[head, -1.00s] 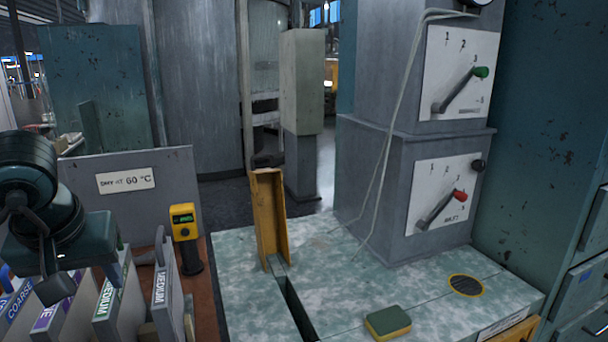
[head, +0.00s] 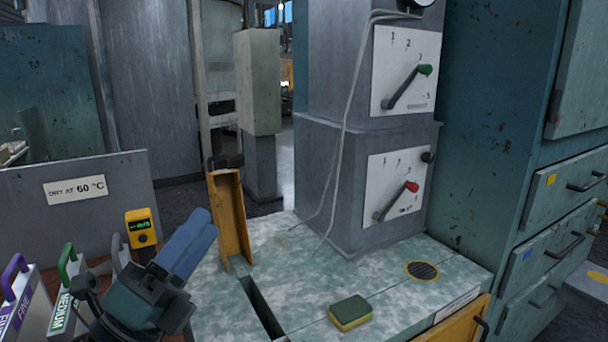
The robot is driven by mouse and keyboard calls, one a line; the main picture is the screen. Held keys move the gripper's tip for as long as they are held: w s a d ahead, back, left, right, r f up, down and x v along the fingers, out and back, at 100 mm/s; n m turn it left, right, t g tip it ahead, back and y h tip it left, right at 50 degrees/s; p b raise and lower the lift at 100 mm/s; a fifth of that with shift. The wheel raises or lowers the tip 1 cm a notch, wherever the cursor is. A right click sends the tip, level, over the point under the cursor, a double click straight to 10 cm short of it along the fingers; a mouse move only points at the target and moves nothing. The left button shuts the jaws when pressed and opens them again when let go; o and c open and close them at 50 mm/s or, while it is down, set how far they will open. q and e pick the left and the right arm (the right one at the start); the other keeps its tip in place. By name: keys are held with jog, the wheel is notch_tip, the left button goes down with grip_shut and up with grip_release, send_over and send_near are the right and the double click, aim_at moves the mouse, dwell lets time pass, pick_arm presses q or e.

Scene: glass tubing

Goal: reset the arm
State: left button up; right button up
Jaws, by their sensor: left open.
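My left gripper (head: 203,226) is in the lower left of the head view, with a dark green body and blue fingers pointing up and to the right. It is open, and I see nothing held in it. It appears in front of the left edge of the mottled worktop, left of the yellow upright channel (head: 230,215). My right gripper is not in view.
A grey cabinet with a green-knobbed lever (head: 407,87) and a red-knobbed lever (head: 396,201) stands on the worktop (head: 375,275). A sponge (head: 350,312) lies near a dark slot (head: 262,308). Labelled holders (head: 62,312) and a yellow meter (head: 141,228) are at left.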

pick_arm(q)
jog(key=a+f+n+g+y, duration=0.25)
jog(key=f+n+y, duration=0.25)
jog(key=f+n, duration=0.25)
jog(key=a+f+n+g+y, duration=0.1)
jog(key=a+f+n+y, duration=0.35)
jog(key=f+n, duration=0.3)
jog(key=a+f+n+g+y, duration=0.2)
jog(key=a+f+n+y, duration=0.1)
jog(key=f+n+y, duration=0.4)
jog(key=s+d+f+n+g+h, duration=0.2)
jog(key=s+f+n+g, duration=0.5)
jog(key=s+f+g, duration=0.65)
jog(key=w+d+f+t+h, duration=0.2)
jog(key=d+f+t, duration=0.4)
jog(key=f+t, duration=0.3)
jog(key=shift+f+m+h, duration=0.3)
jog(key=shift+f+h, duration=0.2)
jog(key=shift+h, duration=0.15)
